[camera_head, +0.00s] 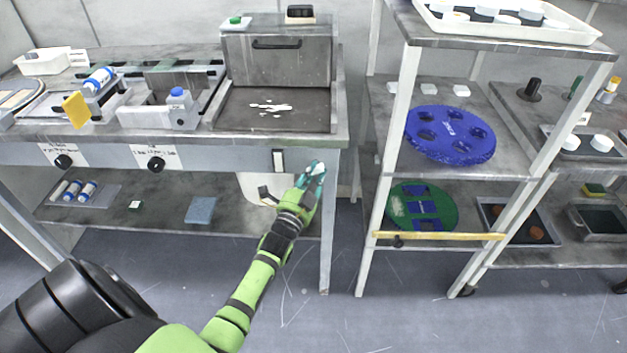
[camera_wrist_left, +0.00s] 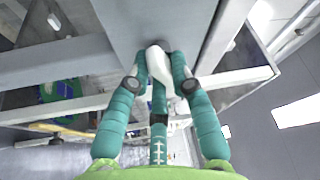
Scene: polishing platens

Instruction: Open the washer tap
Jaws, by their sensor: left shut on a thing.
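My left gripper (camera_head: 314,172) is at the front right corner of the workbench, below the bench top. In the left wrist view its teal fingers (camera_wrist_left: 160,75) close around a pale, lever-like piece (camera_wrist_left: 157,58), which I take to be the washer tap's handle. In the head view the fingers hide most of this piece. The washer (camera_head: 278,58), a grey metal box with a black handle and a tray with white flecks, stands on the bench above. My right gripper is not in view.
Two black knobs (camera_head: 63,162) (camera_head: 156,164) sit on the bench front to the left. A shelf rack (camera_head: 400,150) with a blue disc (camera_head: 450,133) and a green disc (camera_head: 408,212) stands right of the gripper. The floor in front is clear.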

